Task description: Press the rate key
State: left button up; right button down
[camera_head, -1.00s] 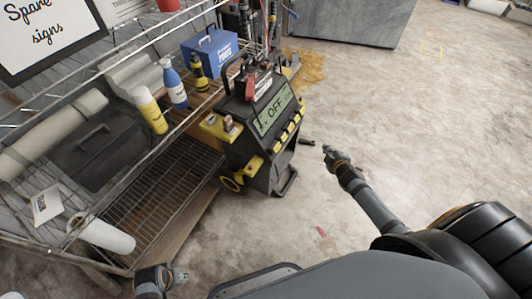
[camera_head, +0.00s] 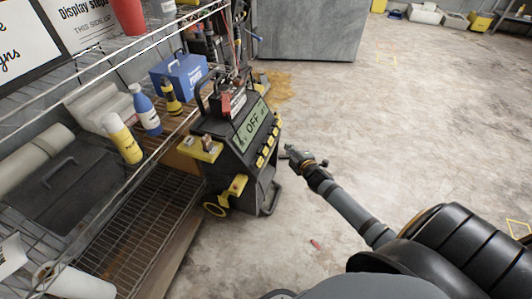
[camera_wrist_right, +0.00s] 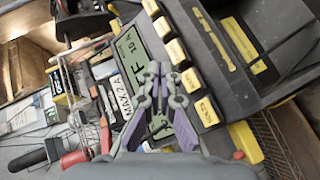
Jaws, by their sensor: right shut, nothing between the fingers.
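The black charger (camera_head: 228,158) stands on the floor beside the shelf, and its tilted display (camera_head: 252,124) reads OFF. A row of yellow keys (camera_head: 268,144) runs along the display's lower edge. In the right wrist view the keys (camera_wrist_right: 176,51) appear as a slanted row beside the display (camera_wrist_right: 135,58). Their small labels are too blurred for me to pick out the rate key surely. My right gripper (camera_head: 290,151) is shut and empty, just right of the keys. In the wrist view its closed fingertips (camera_wrist_right: 154,72) overlap the display beside the keys; contact cannot be told. My left gripper is out of view.
The wire shelf (camera_head: 140,205) stands close on the charger's left, with a blue box (camera_head: 180,76), a blue spray bottle (camera_head: 147,112) and a yellow bottle (camera_head: 124,140). A grey block (camera_head: 312,32) stands behind. The floor (camera_head: 420,130) to the right is open.

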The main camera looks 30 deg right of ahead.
aim_at(265, 151)
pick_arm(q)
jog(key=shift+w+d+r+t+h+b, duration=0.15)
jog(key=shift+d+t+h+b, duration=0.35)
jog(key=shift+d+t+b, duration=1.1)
pick_arm(e)
jog(key=w+a+f+b, duration=0.1)
jog(key=w+a+f, duration=0.3)
jog(key=shift+w, duration=0.35)
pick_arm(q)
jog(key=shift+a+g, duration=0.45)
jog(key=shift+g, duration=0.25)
pick_arm(e)
jog(key=shift+w+a, duration=0.1)
jog(key=shift+w+a+f, duration=0.15)
jog(key=shift+w+a+f, duration=0.25)
jog(key=shift+w, duration=0.05)
jog(key=shift+r, duration=0.1)
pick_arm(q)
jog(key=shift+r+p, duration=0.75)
pick_arm(e)
jog(key=shift+s+d+r, duration=0.4)
jog(key=shift+s+d, duration=0.1)
jog(key=shift+s, duration=0.1)
